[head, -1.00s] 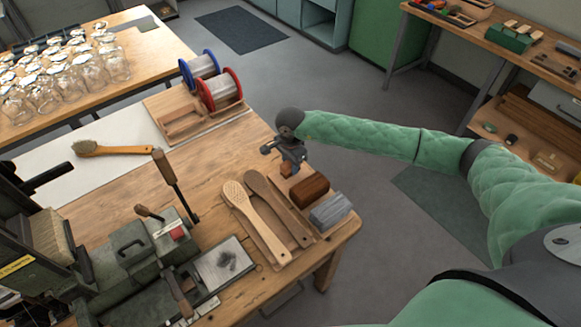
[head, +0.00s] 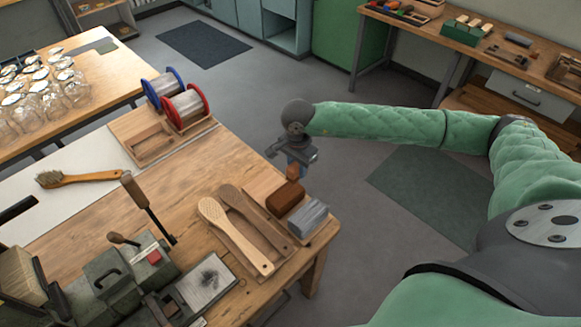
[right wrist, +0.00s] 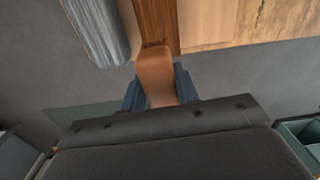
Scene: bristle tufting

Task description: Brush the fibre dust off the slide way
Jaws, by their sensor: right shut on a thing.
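My right gripper (head: 293,168) is at the bench's right edge, above and behind a reddish-brown block (head: 285,198). It is shut on a short brown wooden piece (right wrist: 156,78), which sits between the fingers in the right wrist view. I cannot tell whether this piece is joined to the brown block behind it. The slide way (head: 205,294) is a pale metal plate on the green machine at the bench's front, with a dark patch of dust (head: 211,275) on it. A brush (head: 82,178) with a wooden handle lies on the white sheet. My left gripper is not in view.
A grey block (head: 308,217) lies beside the brown one. A wooden tray with two paddle-shaped wooden tools (head: 236,236) lies between the blocks and the machine. An upright lever (head: 146,206) rises from the machine.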

